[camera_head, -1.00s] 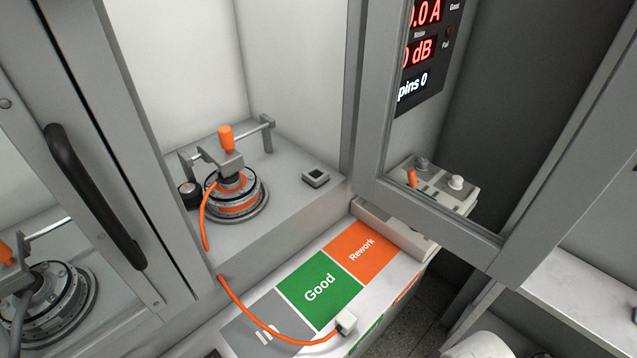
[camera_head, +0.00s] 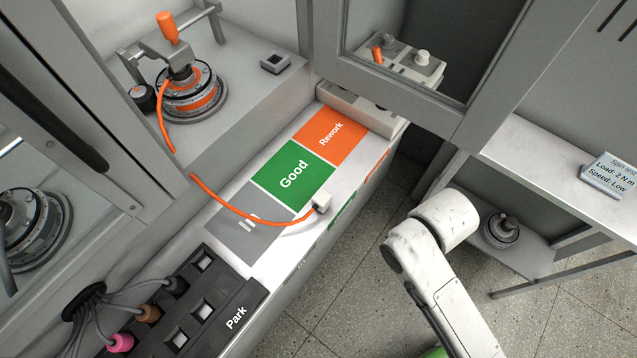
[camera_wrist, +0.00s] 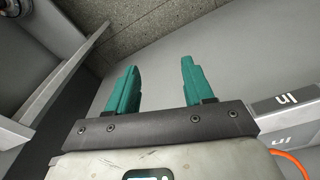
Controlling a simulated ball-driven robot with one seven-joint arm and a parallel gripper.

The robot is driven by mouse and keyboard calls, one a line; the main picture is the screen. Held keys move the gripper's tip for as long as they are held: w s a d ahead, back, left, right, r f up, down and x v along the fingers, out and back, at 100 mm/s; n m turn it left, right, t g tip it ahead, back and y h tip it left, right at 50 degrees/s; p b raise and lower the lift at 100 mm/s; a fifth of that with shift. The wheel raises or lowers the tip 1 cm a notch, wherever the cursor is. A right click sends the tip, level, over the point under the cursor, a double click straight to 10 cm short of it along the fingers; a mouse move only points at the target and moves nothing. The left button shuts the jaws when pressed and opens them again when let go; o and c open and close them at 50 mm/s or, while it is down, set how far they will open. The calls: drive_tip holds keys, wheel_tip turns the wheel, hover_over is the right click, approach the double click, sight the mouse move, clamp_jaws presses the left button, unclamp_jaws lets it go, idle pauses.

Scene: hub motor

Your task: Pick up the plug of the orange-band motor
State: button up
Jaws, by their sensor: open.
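The orange-band motor (camera_head: 193,92) sits in its fixture on the raised bench inside the cabinet, under a clamp with an orange handle (camera_head: 167,27). Its orange cable (camera_head: 225,205) hangs down over the bench edge and across the lower shelf. The cable ends in a pale, boxy plug (camera_head: 321,203) by the front edge of the green Good area (camera_head: 293,172). In the wrist view my gripper (camera_wrist: 157,85) is open, with two teal fingers apart and nothing between them. A bit of orange cable (camera_wrist: 291,160) shows at that view's lower right. The head view shows my arm but not the gripper.
A black Park block (camera_head: 215,325) with square sockets and coloured plugs stands at the lower left. An orange Rework area (camera_head: 332,136) lies behind Good. A framed cabinet door (camera_head: 400,80) stands at upper right. Open floor (camera_head: 350,260) lies in front of the shelf.

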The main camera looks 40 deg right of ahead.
sight(322, 198)
drive_tip(key=shift+o, duration=1.3)
drive_tip(key=w+a+r+n+p, duration=0.5)
drive_tip(key=w+r+n+p, duration=0.2)
drive_tip(key=w+n, duration=0.3)
drive_tip(key=shift+n, duration=0.9)
drive_tip(key=w+a+r+n+p, duration=0.1)
drive_tip(key=w+r+n, duration=0.1)
drive_tip(key=n, duration=0.1)
drive_tip(key=w+a+r+n+p, duration=0.1)
drive_tip(key=w+r+n+p, duration=0.1)
drive_tip(key=n, duration=0.1)
drive_tip(key=w+a+r+n+h+p, duration=0.1)
drive_tip(key=w+a+r+n, duration=0.1)
drive_tip(key=n, duration=0.1)
drive_tip(key=shift+w+a+n+g+p, duration=0.1)
drive_tip(key=shift+w+n+g+p, duration=0.2)
drive_tip(key=shift+w+n, duration=0.1)
drive_tip(key=f, duration=0.5)
drive_tip(key=shift+w+d+f, duration=0.15)
drive_tip(key=shift+d+f, duration=0.05)
drive_tip(key=shift+d, duration=0.1)
drive_tip(key=shift+w+d+f, duration=0.1)
drive_tip(key=shift+d+f, duration=0.05)
drive_tip(key=shift+f, duration=0.7)
drive_tip(key=shift+w+d+f, duration=0.1)
drive_tip(key=shift+d+f, duration=0.1)
drive_tip(key=shift+f, duration=0.7)
drive_tip(key=shift+d+f, duration=0.15)
drive_tip(key=shift+f, duration=0.7)
drive_tip(key=shift+c, duration=0.2)
